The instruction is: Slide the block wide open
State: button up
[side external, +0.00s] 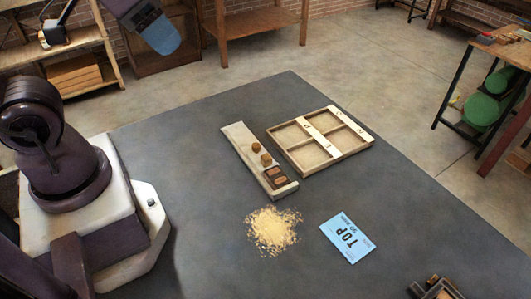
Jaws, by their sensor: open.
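A long pale board (240,143) lies on the dark table, with small wooden cubes (266,159) and a darker brown block (274,176) toward its near end. Beside it, to the right, lies a shallow wooden tray (297,166), split into compartments with pale lettered strips. A wooden piece with dark parts (435,291) is cut off by the bottom edge at the right. I cannot tell which of these is the block to slide. No gripper fingers show; part of what may be my arm, with a blue end, hangs at the top left, away from the board.
A pile of pale shavings or grains (272,231) lies near the board's near end. A blue card reading "TOP" (348,239) lies to its right. The dark table (420,220) is clear around them. Workbenches and shelves stand beyond it.

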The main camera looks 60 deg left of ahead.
jog(key=shift+c, duration=0.2)
dwell(0.3)
jog(key=m+g, duration=0.6)
jog(key=m, duration=1.2)
send_near(266, 156)
notch_tip(266, 156, down, 9)
jog(key=shift+s+f, duration=0.15)
grip_shut()
